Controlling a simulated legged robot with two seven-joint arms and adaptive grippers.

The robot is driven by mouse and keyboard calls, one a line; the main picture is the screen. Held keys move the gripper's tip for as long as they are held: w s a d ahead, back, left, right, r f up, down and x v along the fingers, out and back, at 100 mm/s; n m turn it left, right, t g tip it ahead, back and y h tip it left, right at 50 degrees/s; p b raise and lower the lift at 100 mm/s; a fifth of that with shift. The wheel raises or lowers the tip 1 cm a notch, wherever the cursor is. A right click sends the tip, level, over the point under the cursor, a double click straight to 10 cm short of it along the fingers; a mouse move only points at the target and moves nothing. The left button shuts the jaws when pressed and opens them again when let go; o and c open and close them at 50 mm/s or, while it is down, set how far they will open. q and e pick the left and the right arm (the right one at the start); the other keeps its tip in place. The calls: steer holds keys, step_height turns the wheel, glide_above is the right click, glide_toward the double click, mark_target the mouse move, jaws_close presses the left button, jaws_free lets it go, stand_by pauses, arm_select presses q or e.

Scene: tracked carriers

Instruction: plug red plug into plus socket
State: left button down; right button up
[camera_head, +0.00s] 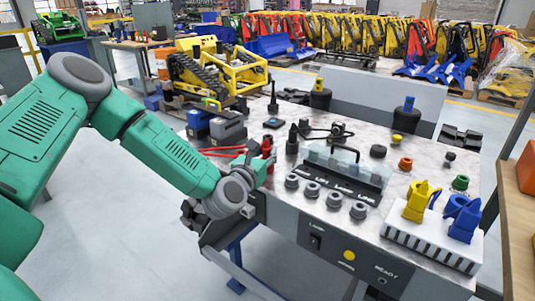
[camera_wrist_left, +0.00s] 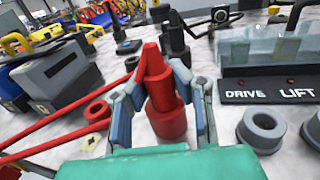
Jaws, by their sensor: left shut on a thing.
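The red plug (camera_wrist_left: 165,100) stands upright between the fingers of my left gripper (camera_wrist_left: 162,90) in the left wrist view, its narrow tip pointing away from the palm. My left gripper is shut on it. In the head view the gripper (camera_head: 258,163) is at the table's left front edge, with a bit of the red plug (camera_head: 267,146) showing. A red ring-shaped socket (camera_wrist_left: 97,111) lies left of the plug in the wrist view, apart from it, beside a pale plus-marked label (camera_wrist_left: 91,142). The head view hides this socket behind my arm. My right gripper is not in view.
Red cables (camera_wrist_left: 70,122) run left of the gripper. Dark battery-like boxes (camera_head: 228,131) stand behind it. A panel marked DRIVE and LIFT (camera_head: 340,182) with grey ring sockets (camera_head: 312,190) lies to the right. A white block (camera_head: 430,239) holds yellow and blue pieces.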

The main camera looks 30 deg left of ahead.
mark_target(267, 140)
arm_select(q)
steer(key=shift+a, duration=0.15)
steer(key=shift+a+r, duration=0.1)
steer(key=shift+r, duration=0.05)
step_height(267, 140, up, 9)
steer(key=shift+f+p, duration=0.1)
steer(key=shift+p, duration=0.85)
steer(key=shift+r, duration=0.4)
steer(key=c, duration=2.2)
jaws_free()
jaws_close()
steer(key=shift+f, duration=0.1)
